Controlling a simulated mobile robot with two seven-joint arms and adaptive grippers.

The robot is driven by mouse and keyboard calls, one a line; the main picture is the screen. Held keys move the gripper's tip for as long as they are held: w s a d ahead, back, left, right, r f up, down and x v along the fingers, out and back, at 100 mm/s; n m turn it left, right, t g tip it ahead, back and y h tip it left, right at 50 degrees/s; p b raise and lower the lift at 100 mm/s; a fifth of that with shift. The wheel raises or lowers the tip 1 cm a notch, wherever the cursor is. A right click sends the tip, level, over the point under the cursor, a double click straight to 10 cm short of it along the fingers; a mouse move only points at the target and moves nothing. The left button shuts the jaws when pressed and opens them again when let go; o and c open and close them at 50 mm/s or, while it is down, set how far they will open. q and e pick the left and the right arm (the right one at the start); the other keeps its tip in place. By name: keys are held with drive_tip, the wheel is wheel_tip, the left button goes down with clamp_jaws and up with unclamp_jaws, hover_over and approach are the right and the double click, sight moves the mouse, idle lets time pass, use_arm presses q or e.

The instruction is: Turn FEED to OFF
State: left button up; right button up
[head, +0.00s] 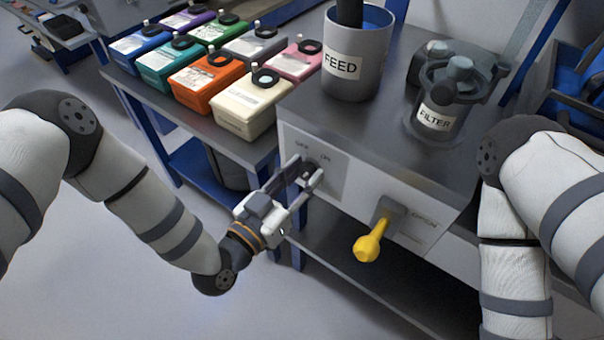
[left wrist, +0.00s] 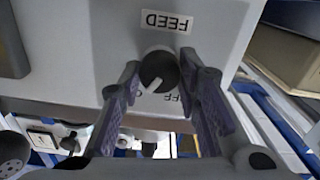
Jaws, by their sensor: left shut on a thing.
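The FEED knob (left wrist: 158,70) is a dark round dial on the light front panel, below an upside-down FEED label (left wrist: 166,21) in the left wrist view. Its white pointer line slants down-left there, away from the partly hidden OFF letters (left wrist: 184,100) at lower right. My left gripper (head: 307,172) is at the panel in the head view, shut on the knob, with one finger on each side. In the head view the gripper partly covers the knob, and the OFF and ON marks show just above it. My right gripper is out of view.
A yellow-handled lever (head: 370,245) sticks out of the panel to the right, by an OPEN mark. A grey FEED container (head: 357,65) and a FILTER canister (head: 438,112) stand on top. Several coloured bottles, including a cream one (head: 247,108), stand on the left bench.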

use_arm(q)
drive_tip(key=n, duration=0.6)
drive_tip(key=shift+f+b, duration=0.15)
drive_tip(key=shift+b, duration=0.2)
drive_tip(key=n+b, duration=0.1)
drive_tip(key=n, duration=0.4)
drive_tip(key=shift+n, duration=0.3)
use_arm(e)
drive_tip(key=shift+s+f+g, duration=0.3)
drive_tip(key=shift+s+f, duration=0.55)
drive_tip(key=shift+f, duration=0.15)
use_arm(q)
drive_tip(key=shift+n, duration=0.3)
drive_tip(key=o, duration=1.1)
drive_tip(key=shift+o, duration=0.2)
drive_tip(key=v, duration=1.2)
